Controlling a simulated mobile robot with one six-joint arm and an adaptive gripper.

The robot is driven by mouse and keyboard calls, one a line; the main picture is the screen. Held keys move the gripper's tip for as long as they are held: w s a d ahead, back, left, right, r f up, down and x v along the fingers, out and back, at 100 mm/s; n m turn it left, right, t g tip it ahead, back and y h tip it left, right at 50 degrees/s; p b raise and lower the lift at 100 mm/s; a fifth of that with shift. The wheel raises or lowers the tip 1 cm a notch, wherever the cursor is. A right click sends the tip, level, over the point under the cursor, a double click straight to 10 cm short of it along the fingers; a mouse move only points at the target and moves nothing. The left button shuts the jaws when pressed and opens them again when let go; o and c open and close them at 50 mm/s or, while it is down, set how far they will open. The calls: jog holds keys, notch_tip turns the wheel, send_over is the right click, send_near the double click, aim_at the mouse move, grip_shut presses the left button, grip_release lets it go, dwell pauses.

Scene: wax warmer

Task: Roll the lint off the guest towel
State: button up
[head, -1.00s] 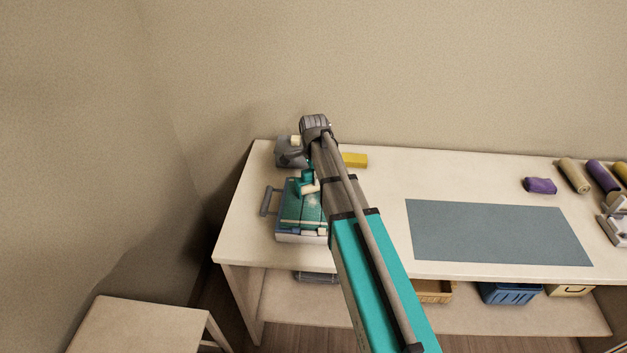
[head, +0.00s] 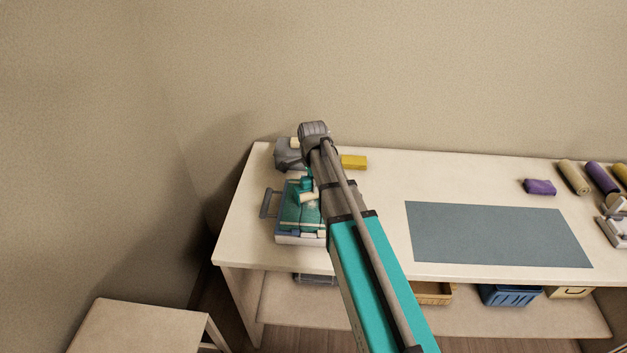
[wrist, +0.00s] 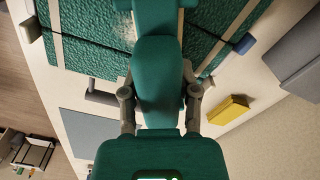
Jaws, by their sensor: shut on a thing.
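The guest towel (head: 290,215) is teal with pale stripes and lies on a light tray-like stand at the table's left end. It fills the top of the wrist view (wrist: 85,55). A pale, speckled lint patch (wrist: 122,28) shows on it. My gripper (wrist: 160,103) is shut on the teal handle of the lint roller (wrist: 158,75), one grey finger on each side. The roller's far end is over the towel beside the lint patch; I cannot tell whether it touches. In the head view my arm hides part of the towel.
A grey device (head: 287,155) stands behind the towel, with a yellow block (head: 354,162) to its right. A blue-grey mat (head: 495,233) lies mid-table. A purple bundle (head: 540,187) and several rolls are at the right. A stool (head: 140,330) stands front left.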

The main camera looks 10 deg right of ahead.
aim_at(303, 181)
jog(key=shift+s+a, duration=0.2)
jog(key=shift+s, duration=0.4)
jog(key=shift+s+a, duration=0.2)
jog(key=shift+s, duration=0.4)
jog(key=shift+s+a, duration=0.25)
jog(key=shift+s, duration=0.55)
jog(key=shift+s+a, duration=0.25)
jog(key=shift+s, duration=0.6)
jog(key=shift+s+a, duration=0.25)
jog(key=shift+s, duration=0.55)
jog(key=shift+w, duration=0.1)
jog(key=shift+w+a, duration=0.2)
jog(key=shift+a, duration=0.45)
jog(key=shift+w+a, duration=0.15)
jog(key=shift+a, duration=0.5)
jog(key=shift+w, duration=0.2)
jog(key=shift+w+d, duration=0.25)
jog(key=shift+w, duration=0.5)
jog(key=shift+w+d, duration=0.25)
jog(key=shift+w, duration=0.55)
jog(key=shift+w+d, duration=0.25)
jog(key=shift+w, duration=0.5)
jog(key=shift+w, duration=0.1)
